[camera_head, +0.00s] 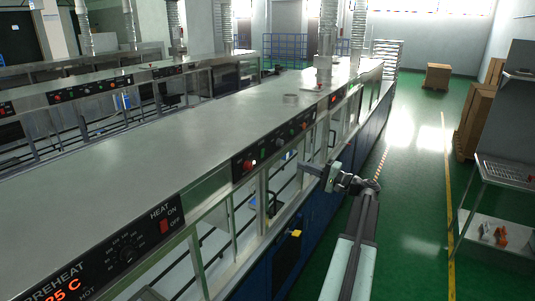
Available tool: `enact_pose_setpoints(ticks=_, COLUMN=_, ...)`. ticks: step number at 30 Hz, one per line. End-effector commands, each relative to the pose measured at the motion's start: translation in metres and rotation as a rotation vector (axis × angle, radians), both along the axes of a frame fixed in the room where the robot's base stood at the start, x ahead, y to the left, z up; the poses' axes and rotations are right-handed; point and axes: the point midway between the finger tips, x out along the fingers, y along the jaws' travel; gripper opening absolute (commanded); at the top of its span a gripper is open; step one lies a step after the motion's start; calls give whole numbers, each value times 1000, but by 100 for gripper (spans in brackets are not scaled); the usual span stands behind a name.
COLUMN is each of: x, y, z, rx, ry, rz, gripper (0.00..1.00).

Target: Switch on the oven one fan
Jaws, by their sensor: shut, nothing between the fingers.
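The long metal oven line (200,130) runs from the lower left to the back right. A black control panel (270,147) on its side carries a red button, a small bright light and several knobs or switches. Its lettering is too small to read, so I cannot tell which control is the oven one fan. My gripper (307,168) is shut and empty, to the right of and a little below this panel, pointing left toward the oven side. It appears apart from the panel.
A nearer panel (105,255) reads PREHEAT and HEAT ON/OFF, with a red switch. A smaller panel (337,97) lies farther along. A wire shelf (505,172) and cardboard boxes (474,120) stand at the right. The green floor (415,190) between is free.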

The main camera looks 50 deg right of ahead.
Motion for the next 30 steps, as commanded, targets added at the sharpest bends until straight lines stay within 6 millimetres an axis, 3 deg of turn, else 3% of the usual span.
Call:
enact_pose_setpoints(ticks=7, x=26, y=8, z=4, rx=0, ry=0, rz=7, gripper=0)
enact_pose_setpoints(ticks=21, x=121, y=32, z=16, rx=0, ry=1, rz=10, gripper=0)
enact_pose_setpoints(ticks=30, x=141, y=38, z=17, rx=0, ry=1, rz=9, gripper=0)
